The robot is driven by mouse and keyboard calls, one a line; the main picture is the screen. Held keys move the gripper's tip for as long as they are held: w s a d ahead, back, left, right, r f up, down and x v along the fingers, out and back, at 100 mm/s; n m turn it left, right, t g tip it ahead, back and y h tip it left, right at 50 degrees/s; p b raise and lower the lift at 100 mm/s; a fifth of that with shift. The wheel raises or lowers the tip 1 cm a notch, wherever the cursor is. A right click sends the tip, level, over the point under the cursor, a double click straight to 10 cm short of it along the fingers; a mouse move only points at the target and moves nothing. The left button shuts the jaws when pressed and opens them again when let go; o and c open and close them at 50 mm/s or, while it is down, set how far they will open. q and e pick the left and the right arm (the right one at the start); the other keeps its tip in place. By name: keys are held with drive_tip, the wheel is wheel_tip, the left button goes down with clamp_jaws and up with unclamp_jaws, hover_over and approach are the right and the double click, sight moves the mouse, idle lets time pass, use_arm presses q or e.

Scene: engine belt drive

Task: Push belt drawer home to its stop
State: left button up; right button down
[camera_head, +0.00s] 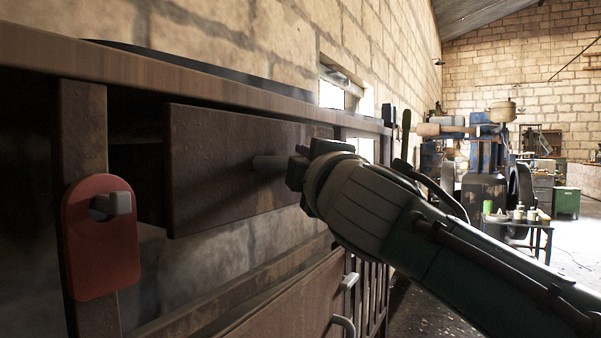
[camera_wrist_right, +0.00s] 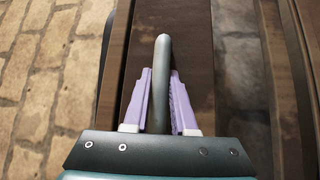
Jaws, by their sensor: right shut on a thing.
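The belt drawer (camera_head: 225,165) has a dark brown wooden front and stands out from the frame of the workbench (camera_head: 200,85). Its side and a dark gap show to the left of the front. Its grey bar handle (camera_head: 268,163) also shows in the right wrist view (camera_wrist_right: 161,60). My right gripper (camera_head: 297,170) is at the handle. In the right wrist view its two lilac fingers (camera_wrist_right: 161,85) are shut on the handle, one on each side. The drawer's right end is partly hidden behind my right arm. My left gripper is not in view.
A red tag (camera_head: 100,245) hangs from a peg on the left post. A lower brown panel (camera_head: 300,300) with grey handles sits under the drawer. A small table (camera_head: 525,228) with several bottles and machinery stand farther back right, with open floor nearby.

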drive_tip(key=shift+a+f, duration=0.1)
idle(0.3)
drive_tip(key=c, duration=1.1)
unclamp_jaws()
drive_tip(key=shift+o, duration=0.9)
drive_tip(key=shift+w+a, duration=0.1)
drive_tip(key=shift+a, duration=0.05)
drive_tip(key=shift+o, duration=0.9)
drive_tip(key=shift+s+d+p, duration=0.2)
drive_tip(key=shift+s+p, duration=0.15)
drive_tip(key=shift+s, duration=0.15)
drive_tip(key=p+v, duration=0.2)
drive_tip(key=v, duration=0.7)
